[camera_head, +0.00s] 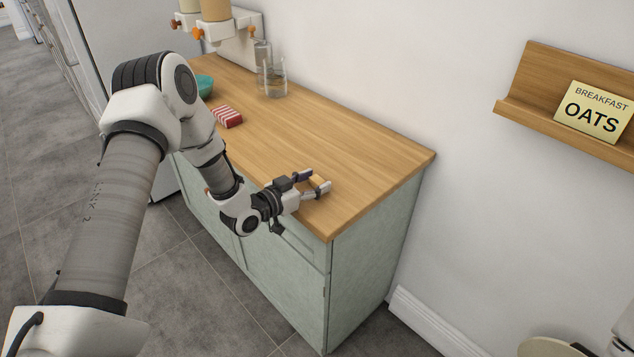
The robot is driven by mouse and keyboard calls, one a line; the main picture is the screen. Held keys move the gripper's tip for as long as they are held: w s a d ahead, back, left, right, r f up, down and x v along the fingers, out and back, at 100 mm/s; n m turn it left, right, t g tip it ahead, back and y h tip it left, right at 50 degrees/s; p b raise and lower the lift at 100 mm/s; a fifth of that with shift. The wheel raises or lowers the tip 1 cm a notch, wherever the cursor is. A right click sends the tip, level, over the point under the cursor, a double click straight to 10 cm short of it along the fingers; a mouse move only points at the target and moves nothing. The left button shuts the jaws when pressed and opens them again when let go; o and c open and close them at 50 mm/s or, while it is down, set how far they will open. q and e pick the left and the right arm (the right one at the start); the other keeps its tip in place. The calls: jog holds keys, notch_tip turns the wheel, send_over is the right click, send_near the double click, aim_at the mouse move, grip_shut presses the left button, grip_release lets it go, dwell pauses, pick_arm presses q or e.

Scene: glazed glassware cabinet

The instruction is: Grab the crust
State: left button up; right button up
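A small tan piece that looks like the crust (318,182) is at the front right end of the wooden counter. My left gripper (319,181) reaches in low over the counter's front edge, with one finger on each side of this piece. The fingers are apart, and the piece fills much of the gap. I cannot tell whether both fingers touch it, and part of it is hidden by them. My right gripper is not in view.
The wooden counter (370,158) is bare to the right and behind the gripper. A red-and-white striped packet (228,117), teal bowl (205,86), glass jar (274,80) and dispenser (237,45) stand farther back. A wall shelf (530,108) holds a "Breakfast Oats" sign (593,112).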

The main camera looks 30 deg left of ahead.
pick_arm(q)
jog(key=shift+w+f, duration=0.1)
jog(key=shift+c, duration=1.4)
